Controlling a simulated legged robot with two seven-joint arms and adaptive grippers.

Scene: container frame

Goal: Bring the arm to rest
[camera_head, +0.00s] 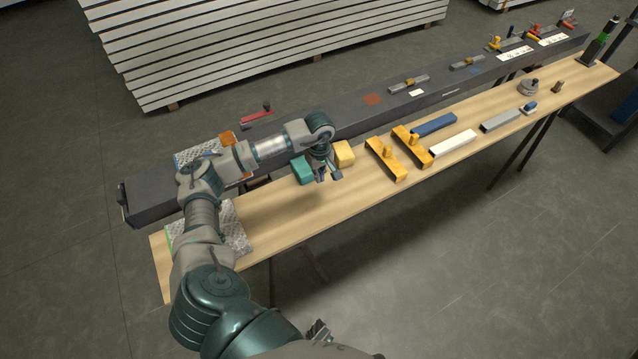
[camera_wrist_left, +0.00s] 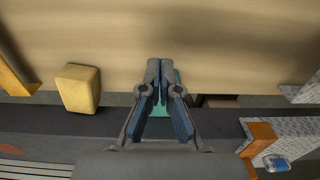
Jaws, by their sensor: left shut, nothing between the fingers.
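My left arm reaches in from the lower left of the head view and bends over the wooden table. My left gripper (camera_head: 328,174) points down above the tabletop, beside a teal block (camera_head: 301,170) and a yellow block (camera_head: 344,154). In the left wrist view the gripper (camera_wrist_left: 158,68) is shut with its fingers together and nothing between them. The yellow block (camera_wrist_left: 79,88) shows to the left there, and the teal block is mostly hidden behind the fingers. A small dark piece of a gripper at the bottom of the head view may be my right one; its state is unclear.
The long wooden table (camera_head: 290,216) runs beside a long dark beam (camera_head: 350,119). Orange brackets (camera_head: 386,160), a blue bar (camera_head: 434,125) and a white bar (camera_head: 454,143) lie right of the gripper. Grey textured pieces (camera_head: 238,236) lie near the arm. The table's front edge is clear.

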